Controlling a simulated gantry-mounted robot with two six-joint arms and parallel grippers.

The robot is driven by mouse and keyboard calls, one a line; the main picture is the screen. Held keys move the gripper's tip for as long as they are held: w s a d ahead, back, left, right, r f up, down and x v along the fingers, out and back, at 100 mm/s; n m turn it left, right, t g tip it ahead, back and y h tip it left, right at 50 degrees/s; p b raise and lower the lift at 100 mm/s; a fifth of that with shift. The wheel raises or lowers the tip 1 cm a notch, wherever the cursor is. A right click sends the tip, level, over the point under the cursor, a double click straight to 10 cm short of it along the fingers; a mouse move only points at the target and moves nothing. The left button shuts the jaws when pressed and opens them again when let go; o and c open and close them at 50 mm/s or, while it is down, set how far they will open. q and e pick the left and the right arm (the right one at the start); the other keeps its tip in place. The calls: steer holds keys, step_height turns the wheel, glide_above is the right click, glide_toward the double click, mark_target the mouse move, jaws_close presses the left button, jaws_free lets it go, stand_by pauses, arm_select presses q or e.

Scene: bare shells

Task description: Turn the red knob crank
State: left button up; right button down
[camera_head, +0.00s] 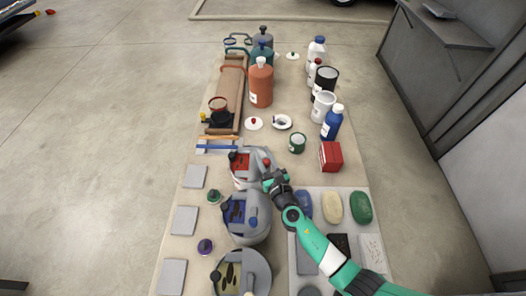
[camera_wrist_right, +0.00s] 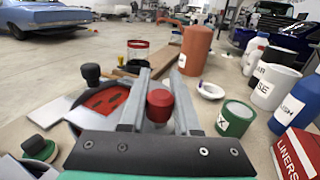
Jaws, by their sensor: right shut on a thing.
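The crank's red knob (camera_head: 266,162) stands on the right side of a grey round machine (camera_head: 241,180) with a red inner face, in the middle of the table in the head view. My right gripper (camera_head: 270,173) reaches it from the lower right. In the right wrist view the red knob (camera_wrist_right: 159,103) sits between the two grey fingers, which are closed on it. The crank's arm below the knob is mostly hidden by the fingers and gripper body. My left gripper is not in view.
Two similar grey machines, one with a blue face (camera_head: 236,211) and one with a yellowish face (camera_head: 231,276), stand nearer. A red box (camera_head: 331,156) and green can (camera_head: 297,143) are to the right. Sponges (camera_head: 332,207) lie by my right arm. Bottles stand behind.

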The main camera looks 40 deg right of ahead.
steer(key=shift+s+a+m+g+h, duration=0.1)
steer(key=shift+m+g+h, duration=0.3)
steer(key=shift+m+h, duration=0.3)
steer(key=c, duration=0.6)
jaws_free()
steer(key=shift+s+a+p, duration=0.25)
steer(key=shift+s+p, duration=0.05)
steer(key=shift+s, duration=0.1)
steer(key=p+v, duration=0.2)
steer(key=v, duration=0.8)
steer(key=shift+s+a+f, duration=0.1)
steer(key=shift+s+a, duration=0.05)
steer(key=shift+s, duration=0.15)
steer(key=shift+w, duration=0.1)
